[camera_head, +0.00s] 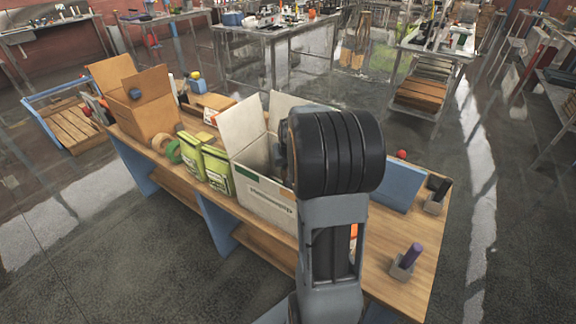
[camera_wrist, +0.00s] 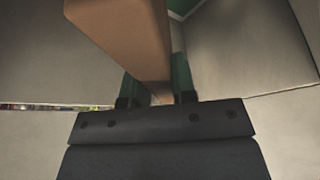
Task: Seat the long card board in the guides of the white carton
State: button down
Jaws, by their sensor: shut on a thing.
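The white carton (camera_head: 262,203) stands open on the wooden bench in the head view, its flaps raised and a green and an orange label on its near side. Its pale walls (camera_wrist: 245,45) surround the gripper in the wrist view. The long card board (camera_wrist: 122,32) is a brown slab in the wrist view, running up from between the fingers. My gripper (camera_wrist: 157,99) is shut on it. Green strips show on both sides of the board near the fingers. The board's lower end and the guides are hidden. In the head view my arm hides the gripper and the carton's right part.
Green-yellow bags (camera_head: 217,170) stand close left of the carton, with tape rolls and an open brown box (camera_head: 147,106) beyond. Right of my arm are a blue panel (camera_head: 397,190), a grey holder with a purple item (camera_head: 404,265) and another holder (camera_head: 436,198). The bench's right front is mostly clear.

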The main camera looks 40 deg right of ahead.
jog(key=shift+f, duration=0.4)
jog(key=shift+f+b, duration=0.3)
jog(key=shift+f, duration=0.05)
jog(key=c, duration=0.9)
grip_release()
jog(key=shift+c, duration=0.2)
